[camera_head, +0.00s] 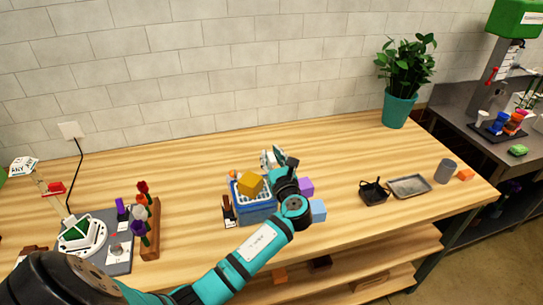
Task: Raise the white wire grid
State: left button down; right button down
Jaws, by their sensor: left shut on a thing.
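A blue crate (258,212) stands on the middle of the wooden table. What looks like the white wire grid (240,189) shows as a pale lattice at its top, partly hidden. A yellow block (250,184) sits over it, tilted. My left arm reaches in from the bottom left and bends back at the crate's right side. My left gripper (272,160) is at the crate's far right corner, shut on what seems to be the grid; its fingertips are small and the contact is unclear. My right gripper is not in view.
Purple (306,187) and light blue (318,210) blocks stand right of the crate. A wooden flower rack (150,228) is at left. A black basket (374,192), a metal tray (409,186) and a potted plant (402,80) are at right.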

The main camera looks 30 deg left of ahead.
pick_arm(q)
jog(key=shift+w+r, duration=0.1)
jog(key=shift+r, duration=0.25)
jog(key=c, duration=1.6)
grip_release()
jog(key=shift+r, duration=0.1)
jog(key=o, duration=0.4)
jog(key=shift+f, duration=0.25)
jog(key=shift+s+d, duration=0.25)
jog(key=v, duration=1.1)
jog(key=shift+d, duration=0.2)
jog(key=shift+s, duration=0.15)
